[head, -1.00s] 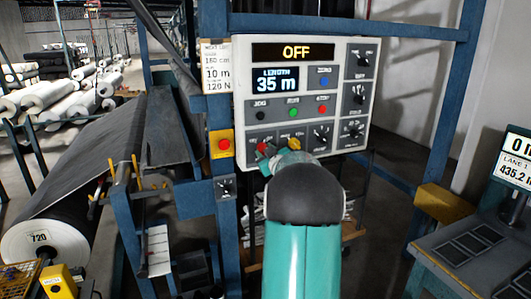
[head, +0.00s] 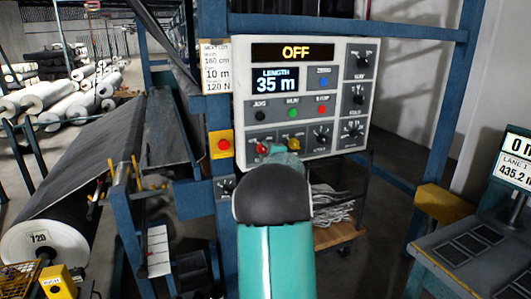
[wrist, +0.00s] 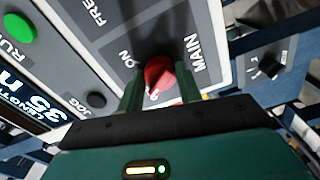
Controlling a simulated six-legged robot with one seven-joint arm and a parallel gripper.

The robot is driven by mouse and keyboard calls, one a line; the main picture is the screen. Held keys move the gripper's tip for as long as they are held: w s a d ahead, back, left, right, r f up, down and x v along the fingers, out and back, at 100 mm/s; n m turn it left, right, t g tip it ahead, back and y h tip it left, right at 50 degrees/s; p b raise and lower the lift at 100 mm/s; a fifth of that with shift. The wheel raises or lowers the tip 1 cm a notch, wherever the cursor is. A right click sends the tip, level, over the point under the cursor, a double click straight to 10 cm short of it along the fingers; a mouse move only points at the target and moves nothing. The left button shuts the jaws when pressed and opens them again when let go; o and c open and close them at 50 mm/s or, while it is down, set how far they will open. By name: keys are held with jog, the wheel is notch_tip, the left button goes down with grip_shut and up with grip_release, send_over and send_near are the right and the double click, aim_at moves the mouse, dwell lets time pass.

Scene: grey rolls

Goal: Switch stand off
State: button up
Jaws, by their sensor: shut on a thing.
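The control panel (head: 340,105) of the stand is a pale box with a display (head: 296,52) that reads OFF in the head view. A smaller screen (head: 276,79) reads LENGTH 35 m. At the panel's lower left is a red rotary knob (head: 262,148), labelled MAIN in the wrist view. My gripper (wrist: 160,88) is shut on this red knob (wrist: 158,72), with one dark finger on each side. The word ON shows beside the knob. My teal arm hides part of the panel's lower edge in the head view.
A yellow box with a red button (head: 223,144) sits left of the panel, and a small dark switch (head: 224,187) is below it. Blue posts (head: 462,100) frame the panel. A dark roll (head: 50,240) lies at left. A desk with a display (head: 515,160) stands at right.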

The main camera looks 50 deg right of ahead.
jog(key=shift+r+n, duration=0.1)
jog(key=shift+n, duration=1.2)
jog(key=o, duration=1)
jog(key=shift+w+d, duration=0.1)
jog(key=v, duration=1.4)
